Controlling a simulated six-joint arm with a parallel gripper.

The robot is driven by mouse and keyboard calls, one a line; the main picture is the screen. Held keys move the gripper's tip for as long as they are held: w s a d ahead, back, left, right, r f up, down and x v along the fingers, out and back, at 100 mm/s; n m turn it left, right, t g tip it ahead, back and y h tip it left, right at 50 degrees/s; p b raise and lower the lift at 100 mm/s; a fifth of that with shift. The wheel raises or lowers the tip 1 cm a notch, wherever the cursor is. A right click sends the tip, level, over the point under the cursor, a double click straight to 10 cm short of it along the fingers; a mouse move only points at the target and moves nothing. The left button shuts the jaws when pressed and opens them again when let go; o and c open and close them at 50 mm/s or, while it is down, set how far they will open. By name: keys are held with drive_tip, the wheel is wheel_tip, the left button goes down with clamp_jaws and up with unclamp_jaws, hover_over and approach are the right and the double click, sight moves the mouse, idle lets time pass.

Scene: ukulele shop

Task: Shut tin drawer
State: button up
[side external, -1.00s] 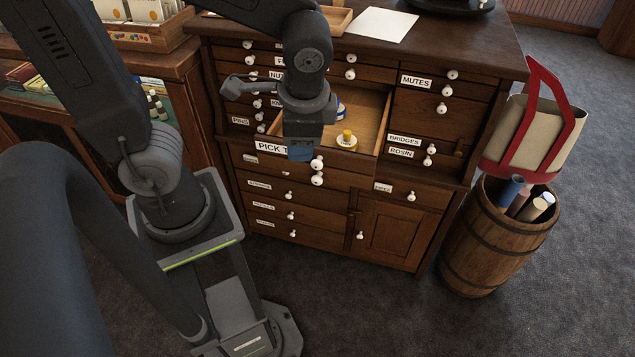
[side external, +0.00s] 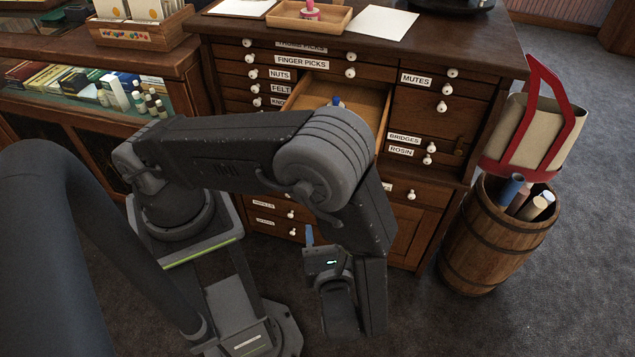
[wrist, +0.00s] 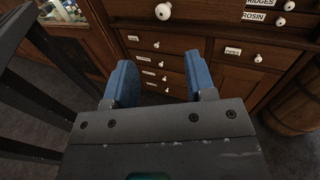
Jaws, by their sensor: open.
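The open drawer (side external: 362,98) sticks out of the wooden cabinet in the side view, with part of its bare inside showing. A blue-topped tin (side external: 337,101) shows in it; my arm hides most of the drawer front. In the wrist view, a wide drawer front with a large white knob (wrist: 163,11) is at the top edge, and seems to be this drawer's. My gripper (wrist: 160,82) is open and empty, its two blue fingers apart and pointing toward the cabinet's lower front. In the side view it is low in front of the cabinet, not touching the drawer.
Closed, labelled drawers with white knobs surround the opening. A wooden tray (side external: 310,18) and paper (side external: 381,21) lie on top. Carpet is clear at right front.

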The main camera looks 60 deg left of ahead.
drive_tip(key=x, duration=1.3)
drive_tip(key=shift+w+a+m+t, duration=0.25)
drive_tip(key=shift+m+t, duration=0.05)
drive_tip(key=shift+f, duration=0.1)
clamp_jaws()
